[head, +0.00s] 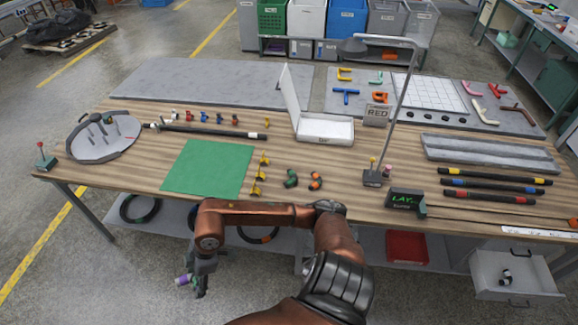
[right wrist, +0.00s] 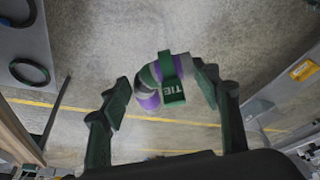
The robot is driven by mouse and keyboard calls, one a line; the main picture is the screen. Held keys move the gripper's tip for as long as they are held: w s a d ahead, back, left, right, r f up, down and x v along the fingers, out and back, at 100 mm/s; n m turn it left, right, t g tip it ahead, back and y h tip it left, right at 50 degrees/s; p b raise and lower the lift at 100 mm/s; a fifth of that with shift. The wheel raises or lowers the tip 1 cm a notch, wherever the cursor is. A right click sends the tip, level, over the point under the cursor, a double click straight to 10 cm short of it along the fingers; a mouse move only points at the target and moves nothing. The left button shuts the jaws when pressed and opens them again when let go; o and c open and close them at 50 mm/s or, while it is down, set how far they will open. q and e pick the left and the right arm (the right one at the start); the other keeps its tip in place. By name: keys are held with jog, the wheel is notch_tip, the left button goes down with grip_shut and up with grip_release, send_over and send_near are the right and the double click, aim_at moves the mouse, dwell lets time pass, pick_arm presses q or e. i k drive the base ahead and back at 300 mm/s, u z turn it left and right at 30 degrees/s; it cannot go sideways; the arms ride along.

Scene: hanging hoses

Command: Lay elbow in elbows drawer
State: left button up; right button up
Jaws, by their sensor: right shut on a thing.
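My right gripper (head: 197,284) hangs past the table's front edge at the left, low over the floor. It is shut on a curved elbow (head: 183,280) with purple bands. An open grey drawer (head: 513,291) sticks out under the table's right end, far to the right of the gripper. A small black-and-white piece (head: 506,276) lies in it. I cannot read a label on the drawer. My left gripper is not in view.
A green elbow (head: 291,178) and an orange-banded elbow (head: 316,181) lie on the table by a green mat (head: 208,168). A red bin (head: 407,248) and coiled hoses (head: 140,208) are under the tabletop.

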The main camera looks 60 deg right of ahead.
aim_at(518, 284)
jog(key=k, duration=1.45)
jog(key=z, duration=3.15)
jog(key=i, duration=1.5)
